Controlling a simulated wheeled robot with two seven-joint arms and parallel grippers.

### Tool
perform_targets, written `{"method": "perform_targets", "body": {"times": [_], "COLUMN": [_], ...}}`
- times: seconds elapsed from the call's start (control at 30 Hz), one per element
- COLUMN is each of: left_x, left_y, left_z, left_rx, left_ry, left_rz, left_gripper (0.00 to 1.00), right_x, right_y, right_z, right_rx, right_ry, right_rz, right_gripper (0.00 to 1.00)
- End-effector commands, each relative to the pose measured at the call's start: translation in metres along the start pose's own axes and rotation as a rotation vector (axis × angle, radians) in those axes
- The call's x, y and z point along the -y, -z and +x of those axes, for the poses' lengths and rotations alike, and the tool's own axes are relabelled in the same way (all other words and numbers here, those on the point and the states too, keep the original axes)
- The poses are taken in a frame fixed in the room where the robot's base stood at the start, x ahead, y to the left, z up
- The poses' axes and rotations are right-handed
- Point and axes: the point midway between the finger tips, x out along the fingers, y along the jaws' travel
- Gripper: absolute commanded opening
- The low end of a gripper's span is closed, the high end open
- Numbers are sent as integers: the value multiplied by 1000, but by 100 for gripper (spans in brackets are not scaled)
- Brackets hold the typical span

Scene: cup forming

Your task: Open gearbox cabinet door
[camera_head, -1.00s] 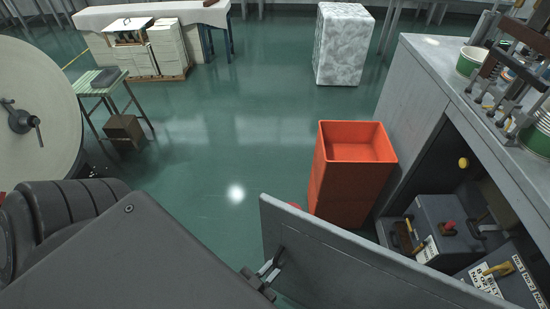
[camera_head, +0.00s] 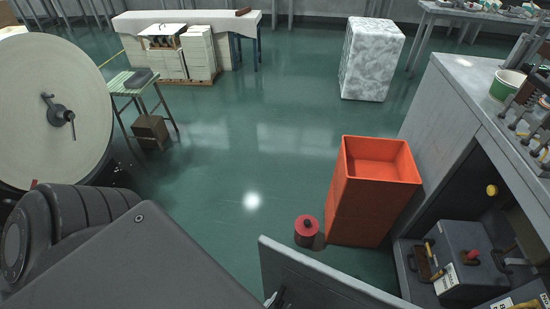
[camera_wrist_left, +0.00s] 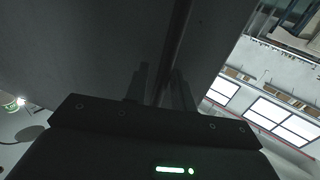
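The gearbox cabinet door (camera_head: 322,285) is a grey panel at the bottom of the head view, standing open, swung out from the cabinet at the right. My left gripper (camera_head: 274,298) is at its outer face, mostly cut off by the frame edge. In the left wrist view its two fingers (camera_wrist_left: 162,92) stand either side of a dark upright bar, which looks like the door handle (camera_wrist_left: 180,45), close against the grey panel (camera_wrist_left: 90,40). The fingertips are dark and hard to make out. My right gripper is not in view.
The cabinet's open bay holds grey boxes (camera_head: 465,262). An orange bin (camera_head: 360,212) and a red canister (camera_head: 307,232) stand on the floor beyond the door. A workbench top (camera_head: 470,85) is above the bay. Green floor in the middle is clear.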

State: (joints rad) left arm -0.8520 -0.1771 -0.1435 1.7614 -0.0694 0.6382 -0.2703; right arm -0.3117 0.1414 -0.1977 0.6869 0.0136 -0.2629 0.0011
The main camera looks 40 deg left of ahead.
Motion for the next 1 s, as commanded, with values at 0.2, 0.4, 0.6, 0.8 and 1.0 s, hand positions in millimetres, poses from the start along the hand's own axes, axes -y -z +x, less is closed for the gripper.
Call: {"method": "perform_targets", "body": {"times": [0.2,0.4,0.6,0.8,1.0], "left_x": [1,1,1,0,1], "left_y": [0,-1,-2,-2,-1], "left_z": [0,-9,-45,-83,-105], "left_rx": [-1,2,5,3,0], "left_ry": [2,1,0,1,1], "left_rz": [1,1,2,0,1], "left_gripper": [30,30,30,30,30], "right_x": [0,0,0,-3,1], "right_y": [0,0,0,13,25], "right_z": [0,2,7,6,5], "right_rx": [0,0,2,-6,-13], "right_ry": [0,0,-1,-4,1], "right_rz": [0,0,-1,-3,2], "right_gripper": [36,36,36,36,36]}}
